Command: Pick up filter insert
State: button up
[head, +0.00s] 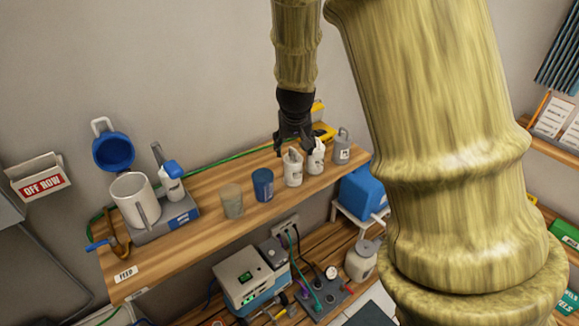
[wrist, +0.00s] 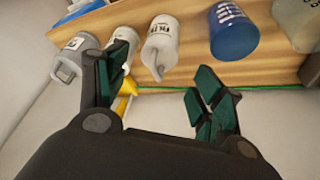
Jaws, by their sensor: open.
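Two white canisters with spouted tops stand side by side on the wooden shelf. The nearer one (head: 293,170) also shows in the wrist view (wrist: 160,48), where its label seems to begin "FILT"; I take it to be the filter insert. The second white canister (head: 316,160) is partly hidden behind a finger in the wrist view (wrist: 126,36). My gripper (head: 293,150) is open and empty, just above and behind the white canisters in the head view. In the wrist view its fingers (wrist: 163,92) are spread, with the labelled canister beyond the gap. I see no contact with it.
A grey canister (head: 342,150) stands right of the white ones. A blue cup (head: 263,184) and a dull grey-green cup (head: 232,201) stand left. A yellow object (head: 324,131) lies behind, by the wall and a green hose. Machines fill the lower level.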

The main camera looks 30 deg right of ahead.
aim_at(293, 159)
jog(key=shift+w+p+x, duration=0.2)
jog(key=shift+p+x, duration=0.7)
jog(key=shift+x, duration=1.7)
jog(key=shift+w+p+x, duration=0.2)
jog(key=shift+p+x, duration=0.65)
jog(key=shift+x, duration=1.8)
jog(key=shift+d+r, duration=0.15)
jog(key=shift+r, duration=0.05)
jog(key=c, duration=0.9)
